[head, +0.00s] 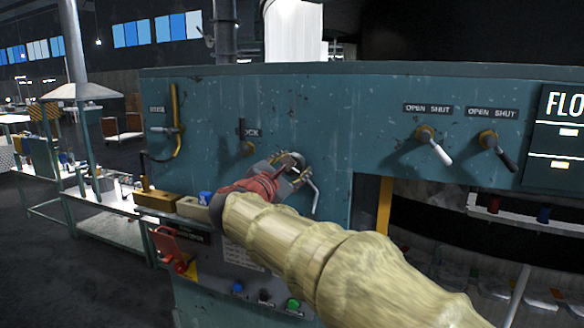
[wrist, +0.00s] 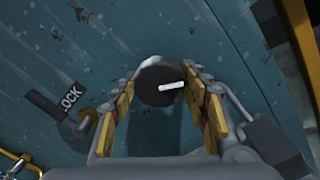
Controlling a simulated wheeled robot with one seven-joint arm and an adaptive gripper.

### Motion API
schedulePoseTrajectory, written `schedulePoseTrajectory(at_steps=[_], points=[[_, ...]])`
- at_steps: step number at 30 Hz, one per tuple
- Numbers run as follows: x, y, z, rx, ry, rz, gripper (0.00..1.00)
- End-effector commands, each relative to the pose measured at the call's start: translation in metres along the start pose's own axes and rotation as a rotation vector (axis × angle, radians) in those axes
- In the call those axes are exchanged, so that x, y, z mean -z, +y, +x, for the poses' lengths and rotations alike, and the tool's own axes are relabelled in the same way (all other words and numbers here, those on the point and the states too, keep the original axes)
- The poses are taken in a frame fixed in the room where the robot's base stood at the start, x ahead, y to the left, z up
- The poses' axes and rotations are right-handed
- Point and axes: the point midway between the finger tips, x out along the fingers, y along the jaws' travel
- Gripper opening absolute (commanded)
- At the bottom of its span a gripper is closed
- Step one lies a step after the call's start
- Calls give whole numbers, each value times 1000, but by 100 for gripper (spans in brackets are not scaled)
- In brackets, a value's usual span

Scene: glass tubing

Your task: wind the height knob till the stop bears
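The knob, a dark round one with a white mark on its face (wrist: 160,82), stands out from the blue-green panel in the wrist view. In the head view it shows only partly (head: 291,159), behind my gripper. My gripper (head: 287,172) is at the panel, with its yellow-padded fingers on either side of the knob; the wrist view shows both fingertips (wrist: 161,76) close against its edges. I cannot tell whether the pads press on it. The white mark points right and slightly up in the wrist view. No stop can be made out.
Two OPEN/SHUT levers, one white (head: 434,145) and one dark (head: 497,149), are to the right. A brass-coloured pipe (head: 177,120) is at the far left.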

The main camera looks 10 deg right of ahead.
Motion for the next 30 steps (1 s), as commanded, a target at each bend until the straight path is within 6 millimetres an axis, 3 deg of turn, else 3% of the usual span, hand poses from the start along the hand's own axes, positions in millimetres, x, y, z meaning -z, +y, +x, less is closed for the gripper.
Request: schedulePoseTrajectory(at_steps=[8,19,23,30], points=[[0,0,0,0,0,0,63],[0,1,-5,-1,0,0,63],[0,2,-23,-3,1,1,63],[0,2,-72,-5,2,0,63]])
